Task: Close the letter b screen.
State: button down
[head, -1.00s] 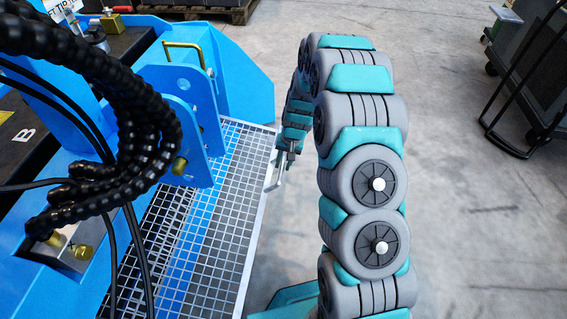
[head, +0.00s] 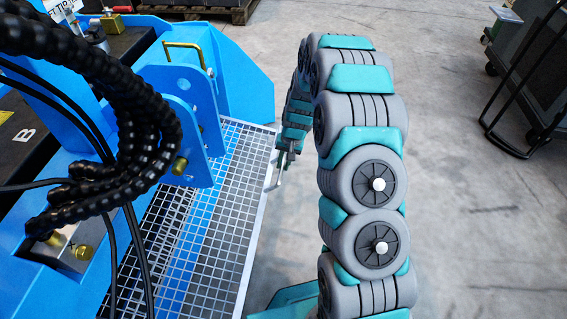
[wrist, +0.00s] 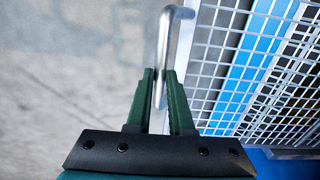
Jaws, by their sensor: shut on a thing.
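The screen is a light metal grid (head: 215,240) in a frame, standing out from the blue machine in the head view. A black panel marked with a white letter B (head: 25,134) is on the machine at the left. The screen's mesh (wrist: 225,75) fills the right of the wrist view. A bent metal handle (wrist: 172,28) stands out at the frame's edge. My gripper (wrist: 161,90) is shut on this handle, with a green finger on each side of it. In the head view my gripper (head: 279,165) is small at the screen's right edge.
Black ribbed hoses (head: 120,110) hang across the left of the head view and hide part of the machine. A blue bracket (head: 190,120) stands above the screen. A dark cart (head: 530,70) is at the upper right. Grey floor between is clear.

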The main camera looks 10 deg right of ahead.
dwell(0.5)
jog(key=w+a+r+p, duration=0.2)
jog(key=w+a, duration=0.1)
jog(key=a, duration=0.5)
jog(key=w+a+r+p, duration=0.2)
jog(key=w+a, duration=0.1)
jog(key=a, duration=0.5)
jog(key=shift+w+p, duration=0.35)
jog(key=c, duration=1.1)
grip_release()
jog(key=shift+a, duration=0.1)
jog(key=shift+o, duration=1.4)
jog(key=shift+s+f, duration=0.1)
jog(key=shift+d, duration=0.2)
notch_tip(320, 180, up, 8)
jog(key=d, duration=0.1)
jog(key=shift+s+d+f, duration=0.15)
jog(key=shift+s+f, duration=0.05)
jog(key=shift+s, duration=0.05)
